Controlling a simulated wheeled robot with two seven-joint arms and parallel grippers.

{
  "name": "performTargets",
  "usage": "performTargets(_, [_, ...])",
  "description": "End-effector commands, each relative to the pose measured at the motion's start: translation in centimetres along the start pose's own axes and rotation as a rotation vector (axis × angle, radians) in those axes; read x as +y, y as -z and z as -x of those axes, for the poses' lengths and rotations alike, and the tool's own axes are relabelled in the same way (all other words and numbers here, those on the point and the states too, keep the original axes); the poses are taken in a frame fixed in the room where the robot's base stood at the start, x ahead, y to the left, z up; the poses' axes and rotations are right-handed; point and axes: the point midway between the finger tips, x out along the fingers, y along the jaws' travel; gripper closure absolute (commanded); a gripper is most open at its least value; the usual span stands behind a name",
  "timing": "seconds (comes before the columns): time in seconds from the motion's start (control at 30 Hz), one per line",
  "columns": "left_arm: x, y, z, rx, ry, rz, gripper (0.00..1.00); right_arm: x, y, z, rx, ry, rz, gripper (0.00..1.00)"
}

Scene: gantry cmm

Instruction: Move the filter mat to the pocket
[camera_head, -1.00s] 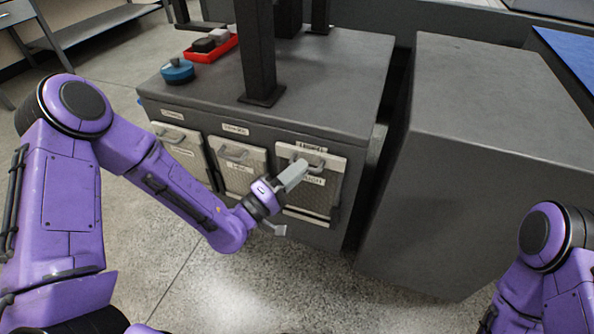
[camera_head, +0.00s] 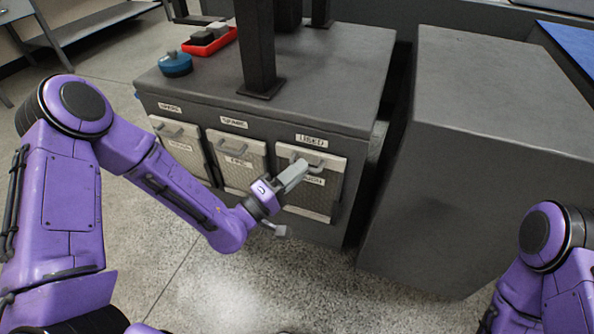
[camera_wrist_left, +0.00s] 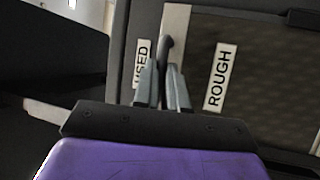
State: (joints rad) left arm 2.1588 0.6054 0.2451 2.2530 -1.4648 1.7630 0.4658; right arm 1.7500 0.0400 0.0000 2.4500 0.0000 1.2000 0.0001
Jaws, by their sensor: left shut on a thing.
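My left gripper (camera_head: 292,178) is shut on the grey handle (camera_head: 314,160) of a framed filter mat (camera_head: 318,198) labelled ROUGH. The mat stands upright at the right-hand pocket of the dark cabinet, under the label USED (camera_head: 311,140). In the left wrist view, the two fingers of my left gripper (camera_wrist_left: 163,88) close around the dark handle (camera_wrist_left: 166,45), beside the mat's mesh (camera_wrist_left: 275,80). The middle mat (camera_head: 238,162) sits under a label that seems to read SPARE (camera_head: 234,123); a third mat (camera_head: 180,140) is at the left pocket. My right gripper is out of view.
The cabinet top (camera_head: 335,85) carries a dark post (camera_head: 257,45), a blue round container (camera_head: 175,65) and a red tray (camera_head: 211,42) with dark blocks. A large grey block (camera_head: 490,120) stands close on the right. Bare floor (camera_head: 260,285) lies in front.

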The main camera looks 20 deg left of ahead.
Motion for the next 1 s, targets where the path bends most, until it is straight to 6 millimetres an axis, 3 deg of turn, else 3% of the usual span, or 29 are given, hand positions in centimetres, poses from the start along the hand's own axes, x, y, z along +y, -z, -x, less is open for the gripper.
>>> performTargets(0.47, [-0.9, -0.1, 0.2, 0.0, -0.001, 0.0, 1.0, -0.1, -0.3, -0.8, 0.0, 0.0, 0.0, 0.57])
performTargets(0.5, [-0.9, -0.1, 0.2, 0.0, -0.001, 0.0, 0.82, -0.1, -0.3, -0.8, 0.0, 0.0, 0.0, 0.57])
performTargets(0.57, [-0.9, -0.1, 0.2, 0.0, -0.001, 0.0, 0.62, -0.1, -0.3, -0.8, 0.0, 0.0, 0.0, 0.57])
performTargets(0.6, [-0.9, -0.1, 0.2, 0.0, -0.001, 0.0, 0.59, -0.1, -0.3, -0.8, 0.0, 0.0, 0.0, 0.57])
performTargets(0.9, [-1.0, -0.1, 0.3, 0.0, 0.0, 0.0, 0.59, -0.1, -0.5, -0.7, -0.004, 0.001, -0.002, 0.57])
performTargets(1.0, [-1.0, 0.0, 1.6, 0.004, 0.003, 0.003, 0.59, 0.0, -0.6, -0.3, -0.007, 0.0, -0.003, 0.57])
